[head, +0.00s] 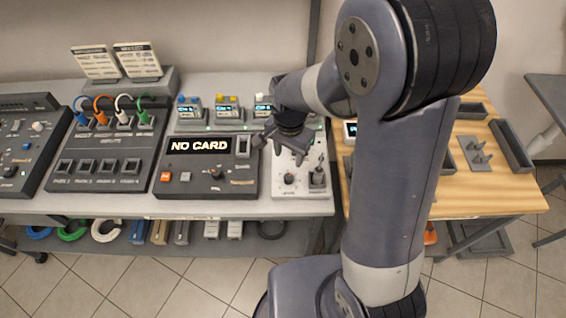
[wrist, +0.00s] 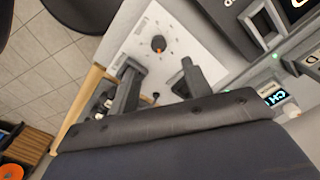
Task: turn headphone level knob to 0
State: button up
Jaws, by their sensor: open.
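A dark round knob (head: 289,179) stands on the white panel (head: 280,191) at the right end of the grey desk, with small lettering below it that I cannot read surely. In the wrist view the knob (wrist: 158,43) has tick marks around it and an orange mark on its lower side. Which number it points at is too small to read. My gripper (head: 281,151) is over the rear part of the panel, behind the knob. In the wrist view its two fingers (wrist: 157,76) are apart and empty, with the knob beyond their tips and not touched.
A dark fixture (head: 318,176) stands right of the knob. Left of the panel is a black card console (head: 208,183) reading "NO CARD", with an orange button (head: 164,177). A patch unit (head: 105,150) with coloured plugs stands further left. A wooden table (head: 480,190) is at right.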

aim_at(289, 177)
notch_tip(289, 177, down, 10)
jog(key=shift+r+p, duration=0.1)
jog(key=shift+p, duration=0.35)
jog(key=c, duration=1)
